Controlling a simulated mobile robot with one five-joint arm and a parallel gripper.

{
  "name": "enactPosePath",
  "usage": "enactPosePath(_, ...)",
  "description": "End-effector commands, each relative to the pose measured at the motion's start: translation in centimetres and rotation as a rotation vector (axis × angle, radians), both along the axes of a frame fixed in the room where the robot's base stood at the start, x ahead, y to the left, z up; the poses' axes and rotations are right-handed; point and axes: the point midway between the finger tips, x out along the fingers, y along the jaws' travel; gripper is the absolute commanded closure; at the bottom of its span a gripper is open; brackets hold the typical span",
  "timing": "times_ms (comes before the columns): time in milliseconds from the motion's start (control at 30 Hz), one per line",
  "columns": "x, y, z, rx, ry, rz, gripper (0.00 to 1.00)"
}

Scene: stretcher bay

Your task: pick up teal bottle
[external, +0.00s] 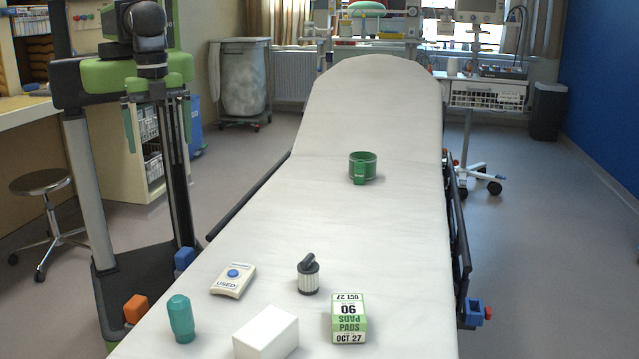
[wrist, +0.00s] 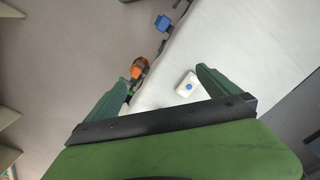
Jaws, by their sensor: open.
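The teal bottle (external: 181,320) stands upright near the front left edge of the stretcher in the external view. I do not see it in the wrist view. My gripper (external: 158,132) is at the upper left in the external view, beside the stretcher, well above and behind the bottle. Its two green fingers point down and are spread wide with nothing between them. In the wrist view my gripper (wrist: 164,76) is also open, high above the stretcher's edge.
On the stretcher (external: 350,225) are a white device with a blue button (external: 233,279), a white box (external: 266,334), a soap pads box (external: 348,319), a dark-topped ribbed cylinder (external: 308,275) and a green cup (external: 362,168). Orange (external: 136,308) and blue (external: 184,258) blocks sit along the left edge.

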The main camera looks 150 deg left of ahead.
Motion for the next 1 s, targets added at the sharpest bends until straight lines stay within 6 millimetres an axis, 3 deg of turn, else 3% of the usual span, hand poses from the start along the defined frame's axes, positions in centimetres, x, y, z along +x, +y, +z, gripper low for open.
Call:
enactPosePath(267,0.02,0.00,0.00,0.001,0.000,0.001,0.00)
enactPosePath(567,0.02,0.00,0.00,0.001,0.000,0.001,0.37)
enactPosePath(867,0.02,0.01,0.00,0.001,0.000,-0.022,0.37)
enactPosePath(1000,0.23,0.12,0.00,0.006,0.001,-0.222,0.37)
